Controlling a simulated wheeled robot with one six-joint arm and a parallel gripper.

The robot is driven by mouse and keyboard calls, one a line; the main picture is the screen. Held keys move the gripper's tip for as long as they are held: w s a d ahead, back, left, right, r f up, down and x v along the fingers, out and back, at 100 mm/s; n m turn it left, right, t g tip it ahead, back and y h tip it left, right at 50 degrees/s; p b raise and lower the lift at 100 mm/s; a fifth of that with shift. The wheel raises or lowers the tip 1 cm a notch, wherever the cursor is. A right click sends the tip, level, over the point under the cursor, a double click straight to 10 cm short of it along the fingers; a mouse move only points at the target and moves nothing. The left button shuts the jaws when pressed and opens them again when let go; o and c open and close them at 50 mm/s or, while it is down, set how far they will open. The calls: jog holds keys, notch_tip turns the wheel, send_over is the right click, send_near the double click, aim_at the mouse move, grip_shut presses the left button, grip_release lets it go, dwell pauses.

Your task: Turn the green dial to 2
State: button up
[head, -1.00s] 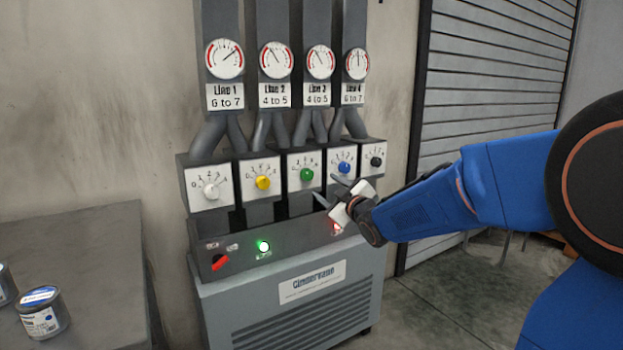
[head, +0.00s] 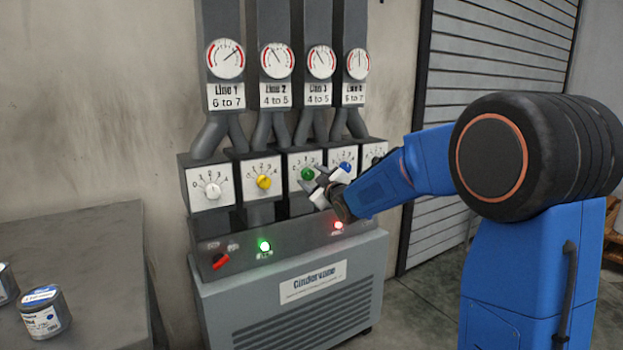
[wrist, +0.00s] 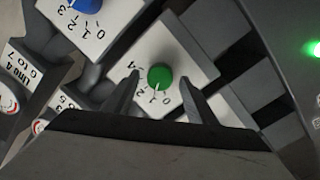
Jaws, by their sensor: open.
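The green dial (head: 308,174) is the middle knob in a row of dials on white scale plates. In the wrist view the green dial (wrist: 160,76) appears between my two fingers, on its numbered plate. A pale mark shows on its lower side there; I cannot tell exactly which number it points to. My gripper (head: 309,187) is open in front of the green dial's box, its fingers directed at the panel. In the wrist view my gripper (wrist: 159,80) has one finger on each side of the dial. I cannot tell whether they touch it.
A yellow dial (head: 264,182) and white dial (head: 212,190) are to the left. A blue dial (head: 345,167) is close on the right, partly behind my gripper. Below are a red switch (head: 221,262), green lamp (head: 264,246) and red lamp (head: 338,226). A grey table (head: 80,235) holds cans.

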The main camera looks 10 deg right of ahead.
jog(key=c, duration=1.1)
jog(key=shift+m, duration=0.3)
jog(key=shift+m+g, duration=0.3)
jog(key=shift+m, duration=2.1)
jog(key=o, duration=1.1)
jog(key=shift+d+r, duration=0.1)
